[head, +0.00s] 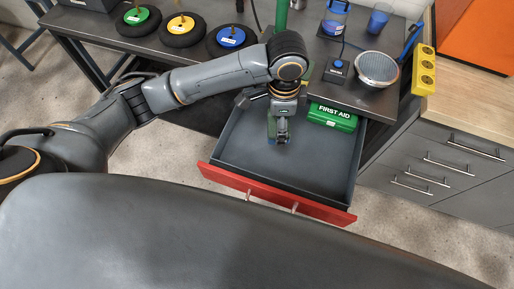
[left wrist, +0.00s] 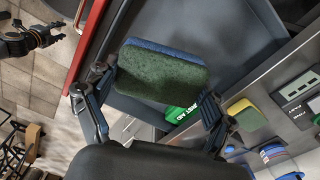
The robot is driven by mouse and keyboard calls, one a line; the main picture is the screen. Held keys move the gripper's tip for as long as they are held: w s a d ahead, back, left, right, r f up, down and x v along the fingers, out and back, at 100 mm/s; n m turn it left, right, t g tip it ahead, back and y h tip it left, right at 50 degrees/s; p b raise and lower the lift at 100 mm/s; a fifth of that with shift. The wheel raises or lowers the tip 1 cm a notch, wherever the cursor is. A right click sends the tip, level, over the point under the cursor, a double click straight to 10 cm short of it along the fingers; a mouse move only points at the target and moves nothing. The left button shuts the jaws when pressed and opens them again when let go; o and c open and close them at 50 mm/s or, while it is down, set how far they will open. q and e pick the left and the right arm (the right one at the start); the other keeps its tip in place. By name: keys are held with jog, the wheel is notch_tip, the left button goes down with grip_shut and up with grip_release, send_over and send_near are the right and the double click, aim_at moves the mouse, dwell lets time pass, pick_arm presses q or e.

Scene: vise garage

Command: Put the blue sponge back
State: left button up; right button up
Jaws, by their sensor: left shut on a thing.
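The blue sponge (left wrist: 165,72), with a thin blue layer and a thick dark green scouring side, sits between the fingers of my left gripper (left wrist: 155,95) in the left wrist view. In the head view my left gripper (head: 281,137) points down over the open drawer (head: 235,153) and is shut on the sponge, of which only a sliver (head: 271,127) shows. I cannot tell whether the sponge touches the drawer floor.
A green first aid box (head: 332,118) lies at the drawer's back right; the drawer's front and middle floor is clear. The red drawer front (head: 272,199) bounds it. A yellow-green sponge (left wrist: 246,113) lies on the bench. A round speaker-like thing (head: 377,69) stands above the drawer.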

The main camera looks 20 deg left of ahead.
pick_arm(q)
jog(key=d+f+m+b, duration=0.1)
jog(key=d+f+m, duration=0.3)
jog(key=f, duration=0.1)
jog(key=m, duration=0.4)
send_over(259, 150)
jog(key=f, duration=0.7)
jog(key=d+f, duration=0.1)
jog(key=f, duration=0.3)
jog(key=shift+f+p, duration=0.2)
jog(key=shift+p, duration=0.15)
jog(key=shift+a+f, duration=0.2)
jog(key=f, duration=0.3)
jog(key=shift+a+f, duration=0.1)
jog(key=shift+a, duration=0.25)
jog(key=shift+f, duration=0.3)
pick_arm(e)
jog(key=shift+s+f, duration=0.2)
jog(key=shift+f, duration=0.4)
pick_arm(q)
jog(key=shift+f, duration=0.1)
